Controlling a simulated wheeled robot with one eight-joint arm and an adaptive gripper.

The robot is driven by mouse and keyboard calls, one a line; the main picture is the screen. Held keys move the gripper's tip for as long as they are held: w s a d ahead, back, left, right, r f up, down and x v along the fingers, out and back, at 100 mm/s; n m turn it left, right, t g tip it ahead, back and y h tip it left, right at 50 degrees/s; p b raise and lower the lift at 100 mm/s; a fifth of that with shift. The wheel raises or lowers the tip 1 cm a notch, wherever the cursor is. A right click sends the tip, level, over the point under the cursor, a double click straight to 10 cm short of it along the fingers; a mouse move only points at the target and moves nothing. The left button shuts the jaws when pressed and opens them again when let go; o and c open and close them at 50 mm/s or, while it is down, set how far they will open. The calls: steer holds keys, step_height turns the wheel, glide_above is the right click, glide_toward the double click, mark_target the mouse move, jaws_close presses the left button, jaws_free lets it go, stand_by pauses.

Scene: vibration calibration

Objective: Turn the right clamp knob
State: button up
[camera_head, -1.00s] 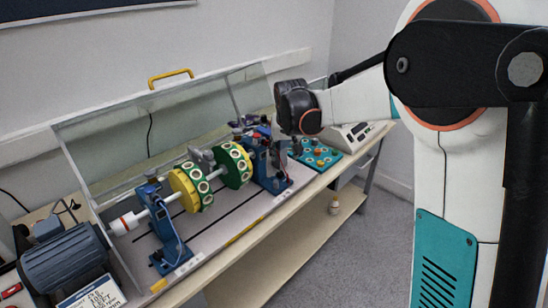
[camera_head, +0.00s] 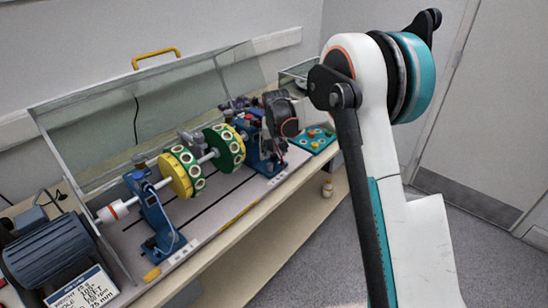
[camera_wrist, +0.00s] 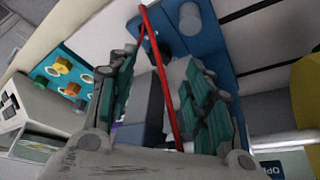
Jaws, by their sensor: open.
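The right blue bearing stand (camera_head: 262,155) holds the right end of the shaft on the bench. It also shows as a blue plate in the wrist view (camera_wrist: 222,70). The right clamp knob cannot be made out clearly; my arm's dark wrist is close beside the stand's top in the head view. My gripper (camera_wrist: 160,60) is open, its two jointed fingers on either side of a grey block and a thin red line, close to the blue stand. I cannot tell whether the fingers touch anything. The left stand (camera_head: 155,215) has a grey knob (camera_head: 139,162) on top.
Yellow and green discs (camera_head: 222,148) sit on the shaft between the stands. A motor (camera_head: 52,250) is at the left. A clear guard (camera_head: 110,130) stands behind. A teal panel (camera_head: 318,139) with coloured knobs lies right of the right stand, also in the wrist view (camera_wrist: 66,68).

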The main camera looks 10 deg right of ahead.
mark_target(274, 156)
steer(key=shift+b+x, duration=0.6)
steer(key=shift+x, duration=1.8)
steer(key=c, duration=1.1)
